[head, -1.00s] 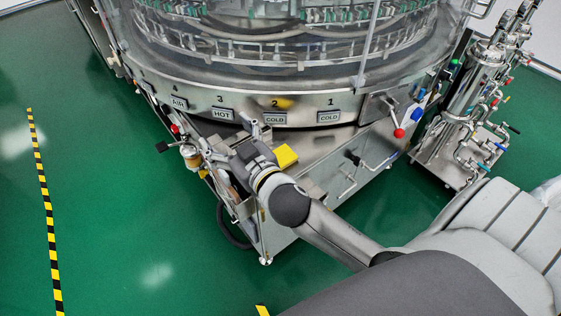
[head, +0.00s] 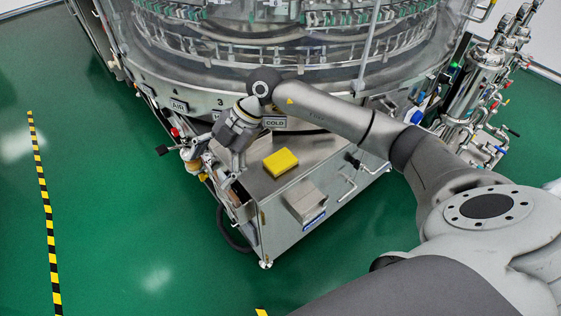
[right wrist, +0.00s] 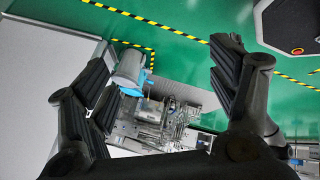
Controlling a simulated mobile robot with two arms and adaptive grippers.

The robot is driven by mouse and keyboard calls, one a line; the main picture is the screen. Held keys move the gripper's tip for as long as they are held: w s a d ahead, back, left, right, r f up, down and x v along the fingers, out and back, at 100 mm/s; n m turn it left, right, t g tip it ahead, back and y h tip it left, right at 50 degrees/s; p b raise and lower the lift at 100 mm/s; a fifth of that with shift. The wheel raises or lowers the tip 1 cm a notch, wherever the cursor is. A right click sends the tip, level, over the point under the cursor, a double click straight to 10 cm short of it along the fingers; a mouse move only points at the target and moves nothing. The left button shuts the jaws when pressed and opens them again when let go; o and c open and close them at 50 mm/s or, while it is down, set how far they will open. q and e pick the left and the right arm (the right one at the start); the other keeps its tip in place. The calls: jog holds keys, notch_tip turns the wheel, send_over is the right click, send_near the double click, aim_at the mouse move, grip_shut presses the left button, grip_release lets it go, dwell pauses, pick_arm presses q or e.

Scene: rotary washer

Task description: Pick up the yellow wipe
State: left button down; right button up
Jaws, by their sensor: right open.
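The yellow wipe (head: 281,161) is a small block-like pad. It lies on the steel top (head: 318,150) of the cabinet below the washer and is fully visible in the head view. My right gripper (head: 226,162) is left of the wipe, over the cabinet's left edge, with its fingers pointing down and apart from the wipe. In the right wrist view the fingers of the right gripper (right wrist: 165,72) are spread wide with nothing held between them. I do not see the wipe in that view. My left gripper is not in view.
The washer's round steel rim (head: 190,100) with numbered labels stands behind the cabinet top. Valves and fittings (head: 190,155) stick out at the cabinet's left. A grey box (head: 305,203) is on its front. A piping unit (head: 480,100) stands at the right. The green floor (head: 110,220) at left is clear.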

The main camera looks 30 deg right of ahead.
jog(key=w+d+m+h, duration=0.15)
jog(key=d+h, duration=0.25)
jog(key=d, duration=0.7)
jog(key=m+g+h, duration=0.1)
jog(key=m+h, duration=0.2)
send_over(282, 158)
jog(key=f, duration=0.4)
jog(key=shift+w+a+b, duration=0.1)
jog(key=shift+a+b, duration=0.2)
jog(key=shift+b, duration=0.05)
jog(key=shift+s+d+f+b, duration=0.1)
jog(key=shift+d+f+b, duration=0.1)
jog(key=shift+f, duration=1.25)
jog(key=shift+s+d+f+b, duration=0.1)
jog(key=shift+f+b, duration=0.05)
jog(key=shift+f, duration=1.3)
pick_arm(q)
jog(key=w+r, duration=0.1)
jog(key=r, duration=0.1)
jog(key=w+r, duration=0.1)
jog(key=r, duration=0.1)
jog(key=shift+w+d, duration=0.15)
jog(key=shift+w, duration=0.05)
pick_arm(e)
jog(key=c, duration=0.9)
